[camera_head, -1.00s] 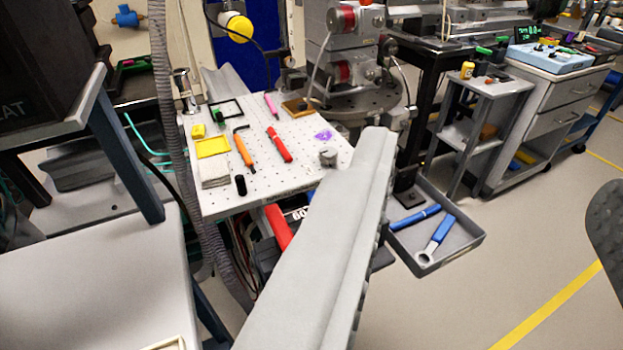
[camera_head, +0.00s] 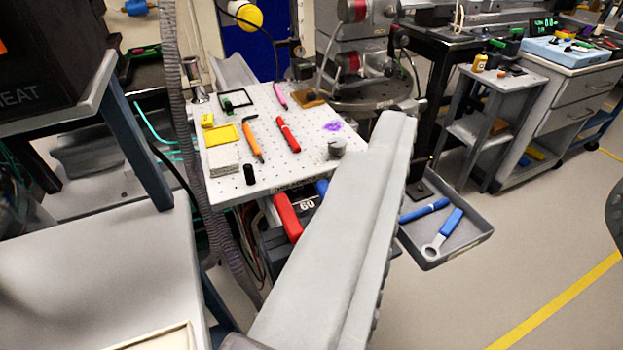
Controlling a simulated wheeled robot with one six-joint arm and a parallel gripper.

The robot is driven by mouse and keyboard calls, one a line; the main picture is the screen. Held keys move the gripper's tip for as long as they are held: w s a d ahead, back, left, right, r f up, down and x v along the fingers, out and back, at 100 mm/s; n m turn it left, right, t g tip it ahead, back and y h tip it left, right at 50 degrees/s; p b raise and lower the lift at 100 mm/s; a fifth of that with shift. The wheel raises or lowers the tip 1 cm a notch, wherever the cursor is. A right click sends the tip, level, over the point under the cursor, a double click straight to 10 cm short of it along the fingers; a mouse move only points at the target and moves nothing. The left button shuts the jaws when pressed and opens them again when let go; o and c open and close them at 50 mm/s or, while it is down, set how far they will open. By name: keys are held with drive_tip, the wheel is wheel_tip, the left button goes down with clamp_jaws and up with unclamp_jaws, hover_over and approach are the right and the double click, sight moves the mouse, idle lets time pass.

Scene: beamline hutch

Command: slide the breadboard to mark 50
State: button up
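The breadboard (camera_head: 272,173) is a pale plate with a grid of holes, left of centre.
A long grey beam (camera_head: 345,220) crosses the foreground and hides the breadboard's right front area. A grey tray (camera_head: 459,250) with blue tools lies right of it. A pale tabletop (camera_head: 100,270) fills the lower left. Open floor (camera_head: 500,290) shows at right.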

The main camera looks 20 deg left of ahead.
drive_tip(key=c, duration=0.3)
drive_tip(key=n+g+y, duration=0.4)
drive_tip(key=n+g, duration=0.7)
drive_tip(key=g, duration=0.4)
hover_over(248, 166)
drive_tip(key=s+d, duration=0.4)
drive_tip(key=d, duration=0.1)
wheel_tip(248, 166, down, 9)
drive_tip(key=shift+c, duration=0.2)
drive_tip(key=x, duration=1.7)
drive_tip(key=shift+w+d+f, duration=0.15)
drive_tip(key=shift+w+d, duration=0.15)
drive_tip(key=shift+c, duration=0.5)
clamp_jaws()
